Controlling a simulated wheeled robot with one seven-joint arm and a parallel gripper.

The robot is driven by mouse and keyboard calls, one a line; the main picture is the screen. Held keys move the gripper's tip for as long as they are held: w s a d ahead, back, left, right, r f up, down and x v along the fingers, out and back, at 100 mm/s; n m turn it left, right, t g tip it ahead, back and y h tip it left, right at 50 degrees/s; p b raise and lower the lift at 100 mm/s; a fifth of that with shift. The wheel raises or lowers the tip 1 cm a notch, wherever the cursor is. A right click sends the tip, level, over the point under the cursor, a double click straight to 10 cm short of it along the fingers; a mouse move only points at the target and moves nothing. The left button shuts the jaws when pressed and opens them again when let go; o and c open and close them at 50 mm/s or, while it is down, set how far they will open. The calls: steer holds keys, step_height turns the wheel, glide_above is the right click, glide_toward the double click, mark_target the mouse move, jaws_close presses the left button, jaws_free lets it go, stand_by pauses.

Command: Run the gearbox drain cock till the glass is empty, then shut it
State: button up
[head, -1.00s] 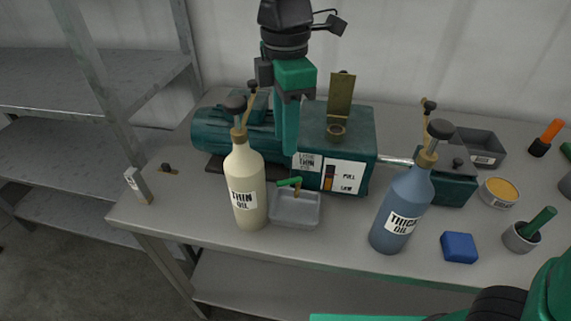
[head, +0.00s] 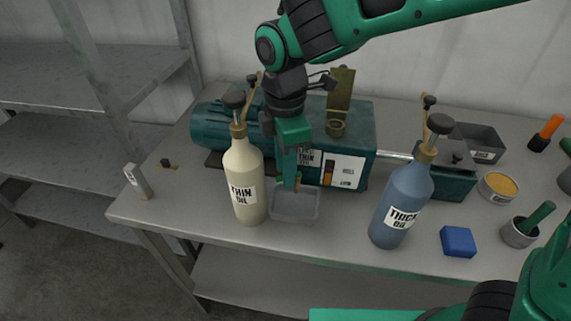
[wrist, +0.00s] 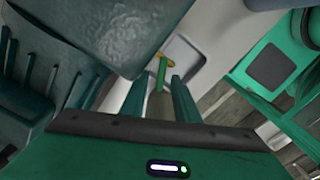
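The green gearbox (head: 350,125) stands on the bench with an upright sight glass (head: 328,172) beside FULL and LOW marks. Brown-orange oil shows in the glass; its exact level is too small to read. The drain cock's green lever (wrist: 161,72) shows in the wrist view, with a bit of brass at its far end. My gripper (head: 291,187) is low at the gearbox front and mostly hides the cock in the head view. Its fingers are open, one each side of the lever; contact cannot be told. The grey drain tray (head: 296,213) sits below.
A cream THIN OIL bottle (head: 243,180) stands close left of the tray. A blue THICK OIL bottle (head: 403,200) stands to the right. A blue block (head: 458,242), a tin (head: 498,187) and a grey cup (head: 520,232) are farther right. An open brass lid (head: 341,88) rises on the gearbox.

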jaws_close()
steer(key=shift+n, duration=0.4)
steer(key=shift+s+d+r+n, duration=0.1)
steer(key=shift+s+d+n, duration=0.15)
steer(key=shift+n, duration=1)
steer(key=shift+s+d+f+n, duration=0.1)
steer(key=shift+s+d+n, duration=0.1)
steer(key=shift+n, duration=1)
steer(key=shift+s+d+r+n, duration=0.1)
steer(key=shift+s+d+n, duration=0.15)
steer(key=shift+n, duration=1)
jaws_free()
